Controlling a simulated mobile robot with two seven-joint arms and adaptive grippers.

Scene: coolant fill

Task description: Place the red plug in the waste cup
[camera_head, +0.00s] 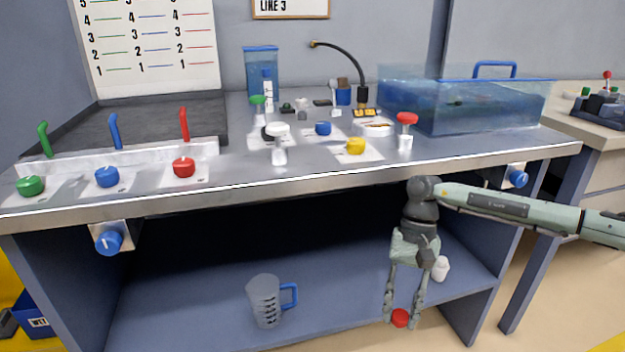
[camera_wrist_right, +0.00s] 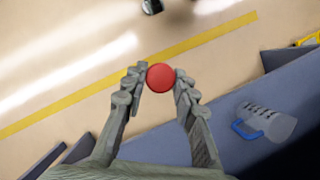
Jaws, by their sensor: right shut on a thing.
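The red plug (camera_head: 400,318) is between the fingertips of my right gripper (camera_head: 402,316), which is shut on it and points down in front of the bench's lower shelf. In the right wrist view the round red plug (camera_wrist_right: 160,77) shows between both fingertips (camera_wrist_right: 160,82). No vessel is clearly marked as the waste cup. A clear measuring jug (camera_head: 264,301) with a blue handle stands on the lower shelf, left of my right gripper; it also shows in the right wrist view (camera_wrist_right: 270,120). My left gripper is out of view.
The bench top (camera_head: 225,195) above carries coloured knobs, valves with a red cap (camera_head: 406,118) and a white cap (camera_head: 278,130), and a large coolant tank (camera_head: 460,105). Its front edge overhangs the shelf (camera_head: 190,310). Blue knobs stick out below it.

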